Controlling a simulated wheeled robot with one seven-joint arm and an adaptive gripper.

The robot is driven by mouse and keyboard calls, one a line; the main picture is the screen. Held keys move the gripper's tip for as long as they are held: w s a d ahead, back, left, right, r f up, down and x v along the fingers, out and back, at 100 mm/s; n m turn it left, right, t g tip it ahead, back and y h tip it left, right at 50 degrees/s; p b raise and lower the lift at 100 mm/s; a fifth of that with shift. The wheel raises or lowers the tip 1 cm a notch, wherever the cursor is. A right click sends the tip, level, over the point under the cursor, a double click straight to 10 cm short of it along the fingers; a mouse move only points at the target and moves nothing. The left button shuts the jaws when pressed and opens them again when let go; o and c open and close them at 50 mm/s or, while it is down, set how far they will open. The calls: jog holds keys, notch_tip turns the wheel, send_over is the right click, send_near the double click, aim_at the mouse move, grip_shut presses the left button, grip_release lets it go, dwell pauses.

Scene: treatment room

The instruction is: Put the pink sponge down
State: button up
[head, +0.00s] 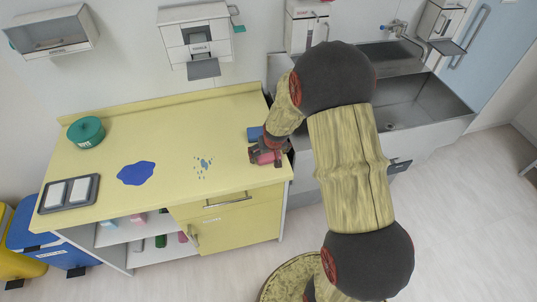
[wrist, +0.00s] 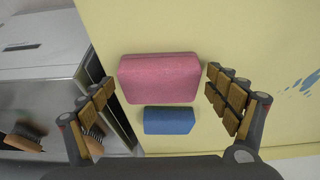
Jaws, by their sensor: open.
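The pink sponge (wrist: 160,78) rests on the yellow counter (wrist: 250,30), between my open fingers in the wrist view. Gaps show on both sides of it, so my fingers do not touch it. My gripper (wrist: 158,98) is open; in the head view my gripper (head: 268,156) is low over the counter's right end, with the pink sponge (head: 265,158) partly hidden by it. A blue sponge (wrist: 169,120) lies beside the pink one; it also shows in the head view (head: 255,133).
A green round container (head: 86,132) and a grey tray (head: 43,207) with two white blocks stand at left. A metal sink (head: 425,108) is at right. The counter's middle back is clear.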

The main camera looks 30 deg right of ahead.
jog(key=shift+r, duration=0.2)
jog(key=s+a+r+n+p, duration=0.1)
jog(key=s+a+r, duration=0.25)
jog(key=r, duration=0.55)
jog(key=s+a+r+t, duration=0.1)
jog(key=s+a+r, duration=0.2)
jog(key=s+r, duration=0.35)
jog(key=s+a+r+n+p, duration=0.15)
jog(key=a+r, duration=0.25)
jog(key=r, duration=0.7)
jog(key=s+a+r, duration=0.2)
jog(key=s+r, duration=0.1)
jog(key=s, duration=0.4)
jog(key=s+a+r+y, duration=0.1)
jog(key=s+a+r, duration=0.2)
jog(key=s, duration=0.5)
jog(key=shift+s+a+r+n, duration=0.3)
jog(key=shift+a+r+n, duration=0.05)
jog(key=shift+r, duration=0.1)
jog(key=shift+f, duration=0.1)
